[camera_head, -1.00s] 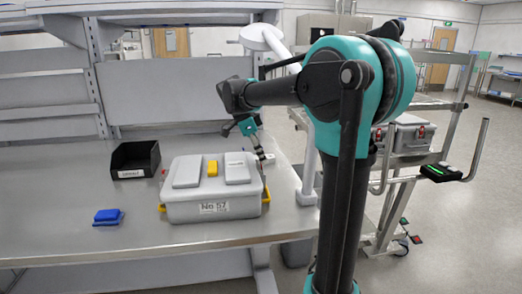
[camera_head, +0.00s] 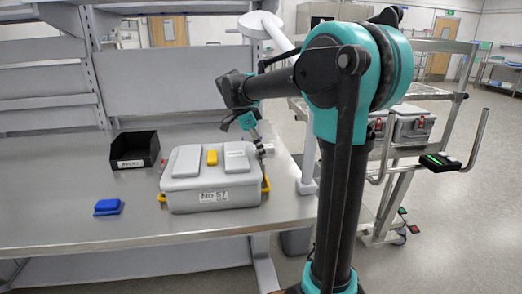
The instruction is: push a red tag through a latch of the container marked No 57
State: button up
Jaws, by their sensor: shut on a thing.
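The grey container marked No 57 (camera_head: 211,196) stands closed on the bench, its label facing me. It has a yellow latch (camera_head: 266,184) on its right side and another yellow latch (camera_head: 162,197) on its left side. A small red spot (camera_head: 162,168), perhaps a tag, shows at its left edge. My gripper (camera_head: 264,153) points down just beyond the container's upper right edge, above and behind the right latch. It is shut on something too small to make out. I cannot tell whether it touches the container.
A black open bin (camera_head: 134,150) stands at the back left of the bench (camera_head: 60,200). A blue object (camera_head: 108,207) lies at the front left. A white post (camera_head: 308,165) rises close to the right of my gripper. A trolley with grey cases (camera_head: 412,125) stands further right.

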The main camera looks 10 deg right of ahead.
jog(key=shift+f, duration=0.55)
jog(key=shift+f, duration=0.25)
jog(key=shift+f, duration=0.15)
dwell(0.8)
jog(key=o, duration=1.3)
jog(key=shift+r, duration=3.5)
